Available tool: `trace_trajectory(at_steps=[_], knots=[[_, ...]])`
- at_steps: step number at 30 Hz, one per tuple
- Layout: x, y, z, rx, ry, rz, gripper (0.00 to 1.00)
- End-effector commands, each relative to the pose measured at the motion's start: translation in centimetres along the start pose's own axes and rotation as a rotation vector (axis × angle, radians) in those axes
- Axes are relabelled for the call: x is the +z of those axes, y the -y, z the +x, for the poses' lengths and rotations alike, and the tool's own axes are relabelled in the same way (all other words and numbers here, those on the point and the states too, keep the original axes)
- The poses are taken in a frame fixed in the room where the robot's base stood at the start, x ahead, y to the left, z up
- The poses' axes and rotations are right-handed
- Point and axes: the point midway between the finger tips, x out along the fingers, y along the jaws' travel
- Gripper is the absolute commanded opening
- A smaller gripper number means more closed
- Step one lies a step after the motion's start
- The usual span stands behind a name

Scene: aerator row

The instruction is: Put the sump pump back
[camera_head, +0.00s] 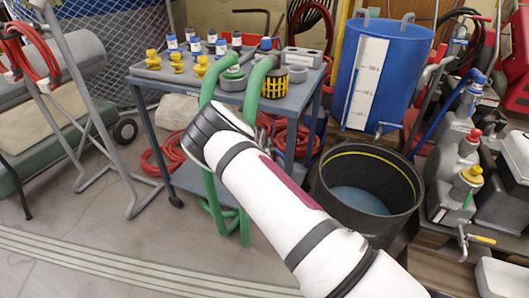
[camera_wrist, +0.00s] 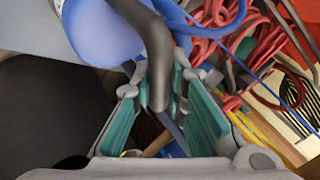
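In the wrist view a rounded blue body (camera_wrist: 95,30), seemingly the sump pump, has a dark grey bent handle (camera_wrist: 158,60). The handle runs down between the teal finger pads of my gripper (camera_wrist: 160,80). The pads lean in from both sides and appear closed on it. The pump's lower part is out of frame. In the head view my white arm covers the middle, and neither my gripper nor the pump can be made out. A black tub (camera_head: 331,192) with a yellow line inside holds bluish water, to the right of my arm.
A blue tank (camera_head: 402,68) with a white scale stands behind the tub. A grey cart (camera_head: 145,74) carries bottles, yellow fittings and green hoses (camera_head: 207,95). Grey canisters (camera_head: 452,140) stand at right. Red hoses (camera_wrist: 245,55) lie near my gripper. Floor at left front is clear.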

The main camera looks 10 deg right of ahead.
Motion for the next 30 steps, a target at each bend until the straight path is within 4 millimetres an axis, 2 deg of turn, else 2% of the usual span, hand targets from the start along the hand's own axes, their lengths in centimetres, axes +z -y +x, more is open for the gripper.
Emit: trace_trajectory(at_steps=[1,2,3,14,17,30], knots=[[0.0,-0.1,0.0,0.001,0.001,0.0,0.25],[0.0,-0.1,0.0,0.001,0.001,0.0,0.32],[0.0,-0.1,0.0,0.001,0.001,0.0,0.34],[-0.1,0.1,-0.2,0.001,0.0,0.0,0.34],[-0.1,0.3,-1.5,0.001,0.002,0.003,0.34],[-0.1,0.3,-10.1,0.001,0.001,0.0,0.34]])
